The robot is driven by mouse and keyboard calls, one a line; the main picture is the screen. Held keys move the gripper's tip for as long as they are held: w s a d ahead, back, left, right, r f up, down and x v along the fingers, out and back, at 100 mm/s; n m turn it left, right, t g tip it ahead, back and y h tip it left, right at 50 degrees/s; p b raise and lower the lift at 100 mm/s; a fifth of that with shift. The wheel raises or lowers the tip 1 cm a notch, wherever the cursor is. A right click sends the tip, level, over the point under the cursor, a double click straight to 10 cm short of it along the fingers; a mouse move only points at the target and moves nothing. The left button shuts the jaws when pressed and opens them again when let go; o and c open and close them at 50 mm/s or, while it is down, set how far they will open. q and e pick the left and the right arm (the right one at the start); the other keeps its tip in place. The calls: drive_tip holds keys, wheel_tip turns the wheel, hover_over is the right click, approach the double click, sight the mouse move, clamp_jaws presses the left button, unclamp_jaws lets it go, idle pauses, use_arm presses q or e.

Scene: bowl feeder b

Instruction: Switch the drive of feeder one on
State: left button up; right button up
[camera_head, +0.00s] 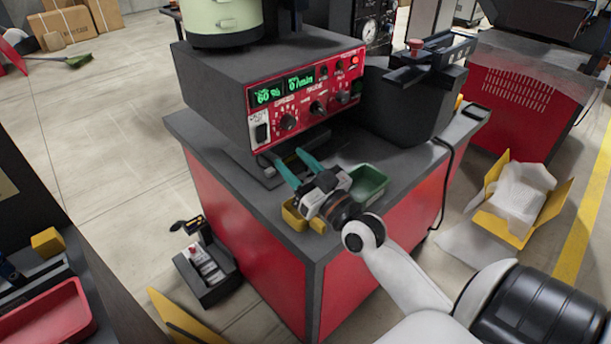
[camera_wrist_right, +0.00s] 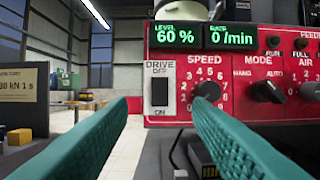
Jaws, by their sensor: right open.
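The feeder's red control panel (camera_head: 302,98) is on the front of a dark grey housing, with green displays reading 60 % and 0 /min. Its drive switch (camera_head: 261,132) is a black rocker at the panel's left end; in the right wrist view the drive switch (camera_wrist_right: 159,95) shows OFF above and ON below. The speed knob (camera_wrist_right: 207,93) is right of it. My right gripper (camera_head: 294,160) is open, with teal fingers apart and empty, below and in front of the panel. In the right wrist view its fingers (camera_wrist_right: 160,125) lie either side of the switch's line, apart from it. My left gripper is not in view.
A green bin (camera_head: 369,183) and a yellow bin (camera_head: 293,214) stand on the bench beside my right gripper. A dark hopper (camera_head: 405,105) stands right of the panel. A black cable (camera_head: 446,180) hangs down the bench's right side.

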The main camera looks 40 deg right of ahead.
drive_tip(key=v, duration=0.3)
drive_tip(key=shift+s, duration=0.2)
idle(0.5)
